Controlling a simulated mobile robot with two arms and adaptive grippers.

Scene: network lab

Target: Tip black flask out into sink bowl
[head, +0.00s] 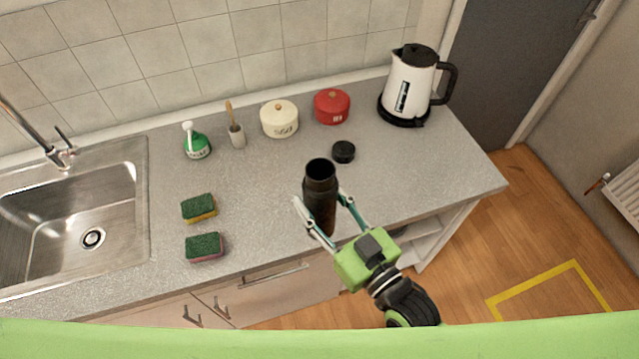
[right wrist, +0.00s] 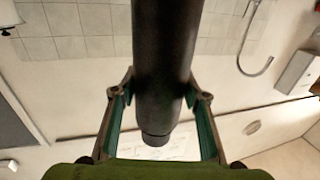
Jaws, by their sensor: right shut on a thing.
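The black flask (head: 319,196) stands upright, its open mouth facing up, near the front of the counter in the head view. My right gripper (head: 319,203) is shut on it, one finger on each side of its body. The right wrist view shows the dark flask (right wrist: 165,60) between the two fingers (right wrist: 160,95). I cannot tell whether its base touches the counter. A black cap (head: 343,151) lies apart on the counter behind the flask. The steel sink bowl (head: 62,203) is at the far left, empty, with a drain. My left gripper is not in view.
Two sponges (head: 199,208) (head: 204,247) lie between the sink and flask. A green bottle (head: 196,141), brush holder (head: 237,136), cream pot (head: 279,120), red pot (head: 331,106) and kettle (head: 411,84) line the back. A tap (head: 36,135) rises behind the sink.

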